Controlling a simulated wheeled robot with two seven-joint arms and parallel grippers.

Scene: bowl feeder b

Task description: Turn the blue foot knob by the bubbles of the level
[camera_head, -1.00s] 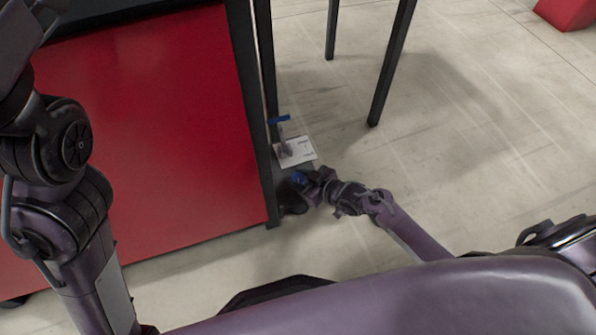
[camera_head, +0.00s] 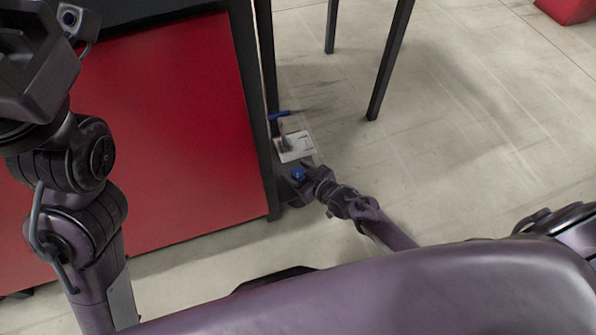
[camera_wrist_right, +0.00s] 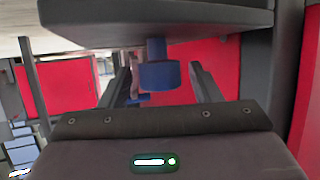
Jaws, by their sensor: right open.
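The blue foot knob (camera_head: 298,174) shows low by the corner of the red-panelled frame in the head view. In the right wrist view the blue knob (camera_wrist_right: 160,75) hangs on a short stem under a grey plate (camera_wrist_right: 150,18). My right gripper (camera_head: 304,184) is at the knob. In the right wrist view its open fingers (camera_wrist_right: 160,70) stand on either side of the knob, with gaps visible; contact cannot be told. My left arm is at the left in the head view, with its fingers out of sight. I cannot make out the level's bubbles.
A white card-like plate (camera_head: 295,147) and a blue-handled part (camera_head: 280,116) are just beyond the knob. The red panel (camera_head: 170,120) stands to the left. A dark table leg (camera_head: 390,62) rises farther right. The floor (camera_head: 470,150) to the right is clear.

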